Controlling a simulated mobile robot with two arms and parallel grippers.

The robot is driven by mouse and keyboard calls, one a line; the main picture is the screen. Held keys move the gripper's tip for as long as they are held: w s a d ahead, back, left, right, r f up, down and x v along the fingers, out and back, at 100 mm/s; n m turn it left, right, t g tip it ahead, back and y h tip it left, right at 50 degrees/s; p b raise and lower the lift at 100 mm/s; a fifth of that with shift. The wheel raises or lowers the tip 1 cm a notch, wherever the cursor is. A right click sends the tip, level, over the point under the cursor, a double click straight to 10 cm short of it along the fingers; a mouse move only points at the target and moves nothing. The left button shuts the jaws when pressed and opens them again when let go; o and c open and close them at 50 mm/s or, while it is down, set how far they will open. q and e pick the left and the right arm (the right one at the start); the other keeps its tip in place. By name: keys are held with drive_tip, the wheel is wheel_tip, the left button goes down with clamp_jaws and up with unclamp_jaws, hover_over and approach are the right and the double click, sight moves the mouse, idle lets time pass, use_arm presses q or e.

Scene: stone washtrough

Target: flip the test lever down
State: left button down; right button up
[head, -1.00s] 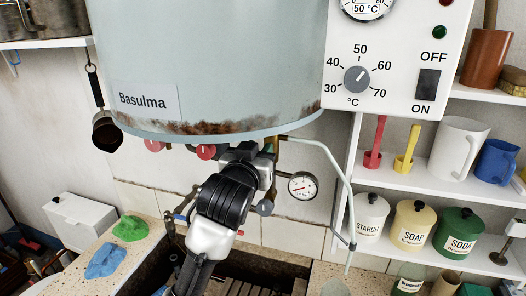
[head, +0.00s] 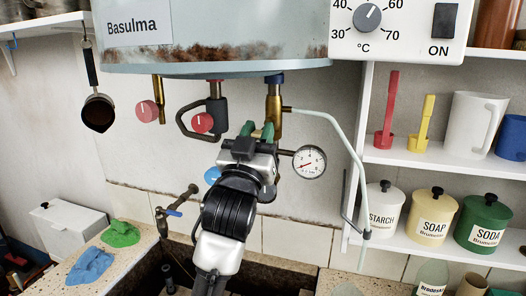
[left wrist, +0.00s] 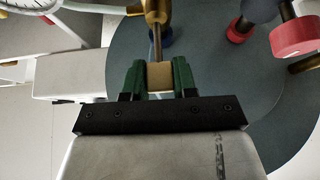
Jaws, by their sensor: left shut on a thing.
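My left gripper (head: 258,131) is under the boiler, its green fingers pointing up at the brass valve fitting (head: 273,103). In the left wrist view the gripper (left wrist: 159,78) is shut on a small tan block at the end of a thin rod, which looks like the test lever (left wrist: 159,76). The rod runs up to a brass body (left wrist: 157,12). In the head view the fingers and the gripper body largely hide the lever, so its angle is hard to tell. My right gripper is not in view.
A pressure gauge (head: 309,162) sits close to the right of the gripper. Red knobs (head: 202,122) on pipes are to the left, and the boiler (head: 215,62) is above. A pale tube (head: 340,137) curves down on the right. A blue-handled tap (head: 174,212) is lower left.

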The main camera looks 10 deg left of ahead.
use_arm(q)
drive_tip(key=shift+d+f+t+b, duration=0.1)
drive_tip(key=shift+f+t+b, duration=0.2)
drive_tip(key=shift+b, duration=0.2)
drive_tip(key=shift+r, duration=0.1)
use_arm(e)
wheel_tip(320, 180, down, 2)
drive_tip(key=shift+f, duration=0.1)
use_arm(q)
drive_tip(key=shift+r, duration=0.1)
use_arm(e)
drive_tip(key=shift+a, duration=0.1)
